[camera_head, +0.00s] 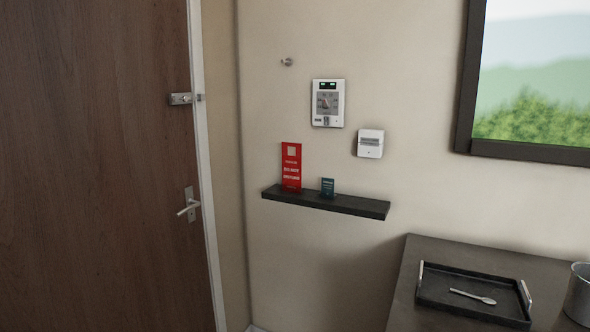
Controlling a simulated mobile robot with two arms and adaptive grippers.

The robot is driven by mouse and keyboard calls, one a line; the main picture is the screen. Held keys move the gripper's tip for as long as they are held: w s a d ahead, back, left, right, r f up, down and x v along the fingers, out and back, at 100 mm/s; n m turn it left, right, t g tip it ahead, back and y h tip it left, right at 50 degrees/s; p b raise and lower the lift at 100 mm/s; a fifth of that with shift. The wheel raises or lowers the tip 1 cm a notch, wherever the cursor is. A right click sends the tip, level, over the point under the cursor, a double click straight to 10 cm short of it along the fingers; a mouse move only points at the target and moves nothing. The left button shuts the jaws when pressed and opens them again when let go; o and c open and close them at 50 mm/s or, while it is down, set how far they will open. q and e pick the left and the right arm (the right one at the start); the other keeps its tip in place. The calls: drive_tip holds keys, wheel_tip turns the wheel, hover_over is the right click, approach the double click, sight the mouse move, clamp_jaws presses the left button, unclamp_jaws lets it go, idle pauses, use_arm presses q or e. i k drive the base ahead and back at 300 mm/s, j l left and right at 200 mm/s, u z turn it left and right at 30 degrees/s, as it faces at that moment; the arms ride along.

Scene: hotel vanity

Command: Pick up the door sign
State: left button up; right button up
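A red door sign (291,168) with white lettering stands upright at the left end of a dark wall shelf (345,204). A small dark green card (327,188) stands beside it on the shelf, a little to the right and apart from it. Neither of my grippers shows in the head view.
A wooden door (95,170) with a lever handle (189,206) is on the left. A thermostat-like panel (328,103), a small white box (370,143) and a peg (287,62) are on the wall above the shelf. At lower right, a counter (420,252) bears a black tray (450,306), spoon (472,297) and metal bucket (579,295).

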sight(291, 165)
drive_tip(key=i+j, duration=1.05)
drive_tip(key=i, duration=0.15)
